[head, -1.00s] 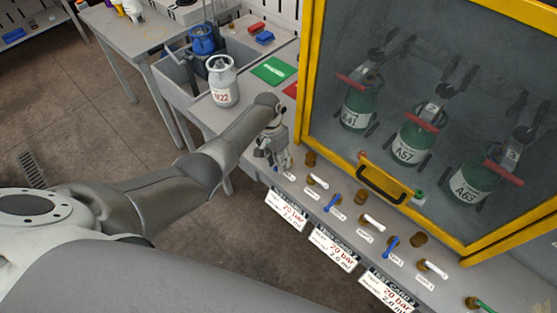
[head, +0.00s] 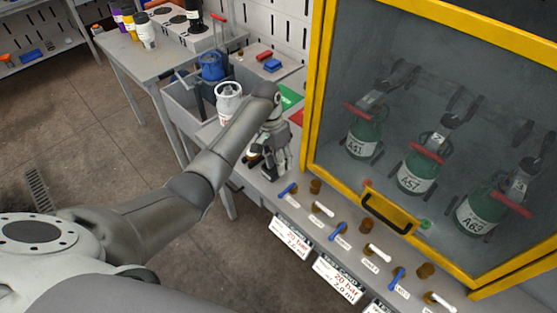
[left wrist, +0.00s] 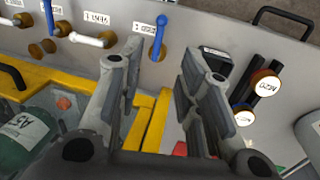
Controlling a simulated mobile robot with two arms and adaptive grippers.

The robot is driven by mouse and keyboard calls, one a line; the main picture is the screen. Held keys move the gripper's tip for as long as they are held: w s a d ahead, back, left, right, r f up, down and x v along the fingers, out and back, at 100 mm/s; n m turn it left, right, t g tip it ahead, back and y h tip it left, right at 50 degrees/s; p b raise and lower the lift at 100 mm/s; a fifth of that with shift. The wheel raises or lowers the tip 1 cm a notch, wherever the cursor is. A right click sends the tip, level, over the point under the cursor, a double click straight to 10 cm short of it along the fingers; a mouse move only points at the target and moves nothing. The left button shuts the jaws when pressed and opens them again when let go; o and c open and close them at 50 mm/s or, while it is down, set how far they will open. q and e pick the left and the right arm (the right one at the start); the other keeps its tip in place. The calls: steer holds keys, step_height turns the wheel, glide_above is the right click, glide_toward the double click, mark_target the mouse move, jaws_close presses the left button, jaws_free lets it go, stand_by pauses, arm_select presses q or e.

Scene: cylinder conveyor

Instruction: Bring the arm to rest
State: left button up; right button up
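My left gripper (head: 276,168) hangs above the bench front, left of the row of valves. Its two fingers point down. In the left wrist view my left gripper (left wrist: 166,66) has its fingers well apart, with nothing held between them. The nearest valve, with a blue handle (head: 287,190), is close to the fingertips but apart from them in the head view. A blue handle (left wrist: 159,38) also shows beyond the fingers in the left wrist view. My right gripper is not in view.
A white cylinder (head: 228,92) stands behind my left forearm, partly hidden. Round-faced brown parts (left wrist: 265,85) lie right of the fingers. Test cards (head: 291,238) hang on the bench front.

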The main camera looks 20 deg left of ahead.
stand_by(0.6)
arm_select(q)
steer(key=s+d+f+t+y, duration=0.1)
steer(key=s+d+f, duration=0.15)
steer(key=s, duration=0.65)
steer(key=s+d+f+t, duration=0.15)
steer(key=s+f, duration=0.25)
steer(key=s, duration=0.4)
steer(key=s+r+n+t, duration=0.1)
steer(key=s+r, duration=0.3)
steer(key=s, duration=0.3)
steer(key=s+r+n+t, duration=0.1)
steer(key=s+r, duration=0.3)
steer(key=s, duration=0.3)
step_height(320, 180, down, 29)
steer(key=s+g+b, duration=0.1)
steer(key=g+b, duration=0.1)
steer(key=b, duration=0.1)
steer(key=s+a+f+y+b, duration=0.1)
steer(key=s+a+f+b, duration=0.2)
steer(key=s+f, duration=1.4)
step_height(320, 180, down, 3)
steer(key=shift+s+f+g+b, duration=0.2)
steer(key=shift+s+g+b, duration=0.1)
steer(key=shift+g, duration=0.05)
